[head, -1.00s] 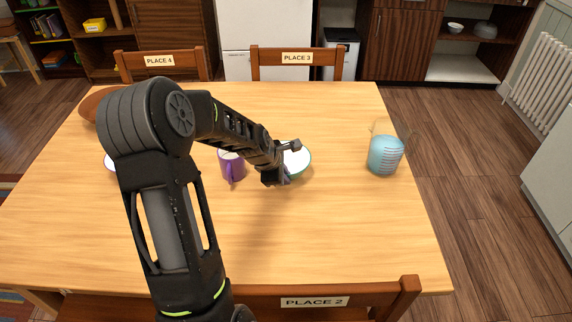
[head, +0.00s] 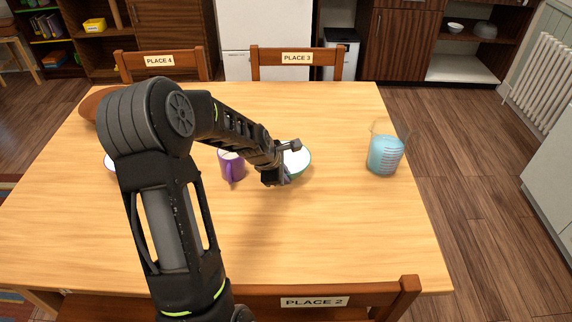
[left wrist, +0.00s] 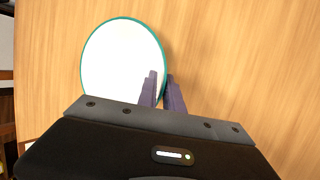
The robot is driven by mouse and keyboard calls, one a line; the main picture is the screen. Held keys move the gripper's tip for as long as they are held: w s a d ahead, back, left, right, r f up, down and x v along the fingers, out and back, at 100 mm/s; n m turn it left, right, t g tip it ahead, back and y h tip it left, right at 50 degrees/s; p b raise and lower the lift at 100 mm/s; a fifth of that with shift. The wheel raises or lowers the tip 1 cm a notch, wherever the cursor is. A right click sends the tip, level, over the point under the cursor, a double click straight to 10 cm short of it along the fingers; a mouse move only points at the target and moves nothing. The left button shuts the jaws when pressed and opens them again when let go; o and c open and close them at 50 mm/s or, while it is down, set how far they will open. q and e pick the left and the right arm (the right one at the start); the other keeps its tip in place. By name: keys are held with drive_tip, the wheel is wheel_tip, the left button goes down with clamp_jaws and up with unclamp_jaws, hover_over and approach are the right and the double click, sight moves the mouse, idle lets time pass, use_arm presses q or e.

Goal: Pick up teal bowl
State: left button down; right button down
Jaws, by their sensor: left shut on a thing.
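The teal bowl (head: 299,160) is on the wooden table, white inside with a teal rim, partly hidden behind my left gripper in the head view. In the left wrist view the bowl (left wrist: 118,62) shows from above, with its teal edge at the fingers. My left gripper (head: 284,178) is at the bowl's near side. In the left wrist view its two fingers (left wrist: 163,90) are shut on the bowl's rim, one inside and one outside. I cannot tell whether the bowl is clear of the tabletop. My right gripper is not in view.
A purple mug (head: 232,167) stands just left of the bowl. A brown bowl-like thing (head: 92,104) and a white dish (head: 109,162) are partly hidden behind my arm. The table's front right is clear.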

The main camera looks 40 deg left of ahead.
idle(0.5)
use_arm(q)
wheel_tip(320, 180, up, 10)
drive_tip(key=shift+r, duration=0.1)
idle(0.4)
drive_tip(key=c, duration=2)
unclamp_jaws()
clamp_jaws()
drive_tip(key=shift+d, duration=0.1)
